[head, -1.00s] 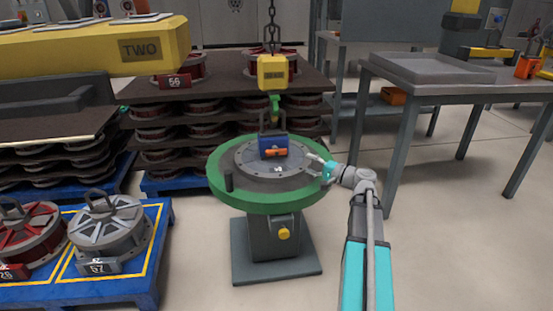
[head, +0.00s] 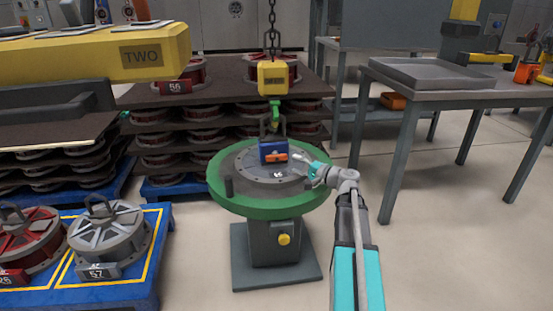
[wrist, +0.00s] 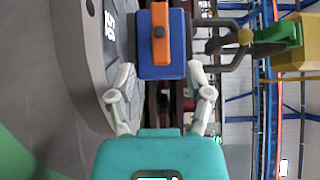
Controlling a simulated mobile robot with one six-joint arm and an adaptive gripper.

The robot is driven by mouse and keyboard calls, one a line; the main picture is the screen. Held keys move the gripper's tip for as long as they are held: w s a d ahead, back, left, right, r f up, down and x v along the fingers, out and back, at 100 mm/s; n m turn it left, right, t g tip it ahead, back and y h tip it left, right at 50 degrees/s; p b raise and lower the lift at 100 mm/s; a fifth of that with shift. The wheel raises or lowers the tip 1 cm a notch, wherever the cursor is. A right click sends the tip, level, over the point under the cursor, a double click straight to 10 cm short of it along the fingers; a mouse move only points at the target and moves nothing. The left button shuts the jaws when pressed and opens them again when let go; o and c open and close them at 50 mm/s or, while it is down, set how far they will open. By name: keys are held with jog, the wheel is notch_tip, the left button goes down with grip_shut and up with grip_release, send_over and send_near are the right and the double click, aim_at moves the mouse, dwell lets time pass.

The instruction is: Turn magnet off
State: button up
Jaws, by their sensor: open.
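The magnet is a blue block (head: 268,149) with an orange lever (head: 276,157). It sits on a round grey reel (head: 255,182) on the green-rimmed stand (head: 226,204). Its dark loop handle reaches up to a green hook (head: 275,110). My gripper (head: 303,169) is open and empty at the magnet's right. In the wrist view, the open fingers (wrist: 160,84) point at the blue block (wrist: 147,68), one on each side of its near end, with the orange lever (wrist: 160,34) facing the camera. I cannot tell whether they touch it.
A yellow hoist block (head: 272,78) hangs on a chain above the magnet. Stacked reels stand behind the stand. A blue pallet (head: 148,275) with reels is at the left, below a yellow beam (head: 95,55). A grey table (head: 395,100) is at the right.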

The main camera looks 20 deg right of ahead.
aim_at(279, 159)
jog(key=x, duration=0.8)
jog(key=shift+w+a, duration=0.1)
jog(key=shift+w, duration=0.05)
grip_shut()
